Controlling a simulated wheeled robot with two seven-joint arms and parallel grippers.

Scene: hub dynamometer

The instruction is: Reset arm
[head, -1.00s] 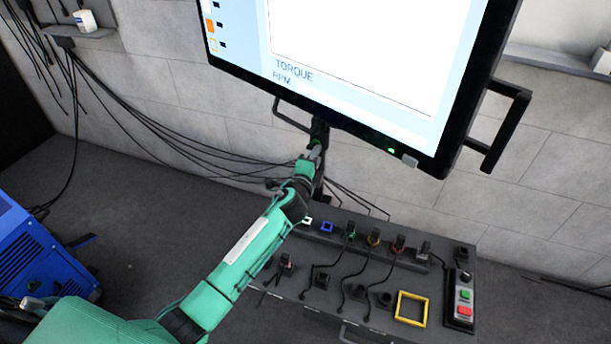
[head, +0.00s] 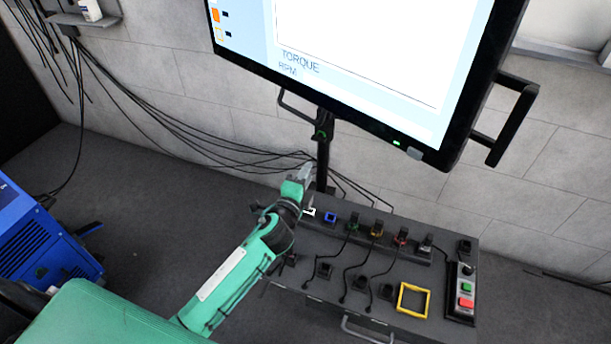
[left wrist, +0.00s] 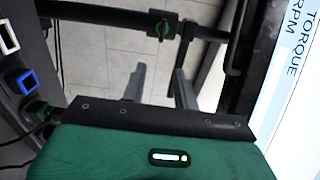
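My left arm comes in from the lower left in the head view. Its gripper (head: 304,174) is in the air near the monitor's stand, beyond the far left part of the dark control bench (head: 330,260). In the left wrist view the two grey fingers (left wrist: 160,74) stand apart with nothing between them, so the gripper is open and empty. My right gripper is not in view.
A large monitor (head: 360,50) hangs above the bench. The bench carries coloured sockets, plugs with black cables, a yellow square frame (head: 412,300) and a green and red button box (head: 462,291). A blue machine (head: 40,245) stands at left. Floor between is clear.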

